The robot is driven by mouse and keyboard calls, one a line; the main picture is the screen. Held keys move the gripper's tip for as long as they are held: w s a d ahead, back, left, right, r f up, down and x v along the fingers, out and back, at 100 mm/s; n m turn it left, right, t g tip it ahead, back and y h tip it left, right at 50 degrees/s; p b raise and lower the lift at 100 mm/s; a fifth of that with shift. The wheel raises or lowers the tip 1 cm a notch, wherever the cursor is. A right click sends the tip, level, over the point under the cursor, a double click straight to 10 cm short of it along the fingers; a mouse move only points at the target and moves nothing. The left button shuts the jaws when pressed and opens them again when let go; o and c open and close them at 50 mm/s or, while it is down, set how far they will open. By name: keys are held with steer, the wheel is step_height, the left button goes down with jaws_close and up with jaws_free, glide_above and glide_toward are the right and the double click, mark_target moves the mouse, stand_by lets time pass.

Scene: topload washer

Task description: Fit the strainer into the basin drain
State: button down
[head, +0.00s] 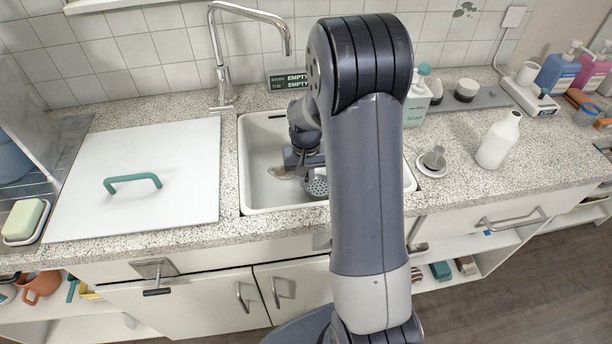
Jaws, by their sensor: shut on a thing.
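My gripper (306,170) is down over the basin (256,190), partly hidden behind my own arm. It is shut on the strainer (317,187), a grey disc with small holes, which shows just below the fingers. My arm covers the right part of the strainer and the middle of the basin. A brownish patch (281,173) shows on the basin floor left of the strainer. I cannot tell whether it is the drain, nor whether the strainer touches the floor.
A chrome tap (222,70) stands behind the basin. A white board with a green handle (133,183) covers the counter at left. A grey stopper-like piece (434,158) on a white dish and a white bottle (498,141) stand at right. A soap bottle (418,99) stands behind.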

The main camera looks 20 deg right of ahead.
steer(key=c, duration=1.5)
jaws_free()
step_height(320, 180, up, 12)
step_height(320, 180, down, 12)
steer(key=shift+r, duration=0.25)
steer(key=shift+w+r, duration=0.15)
steer(key=shift+r, duration=2.15)
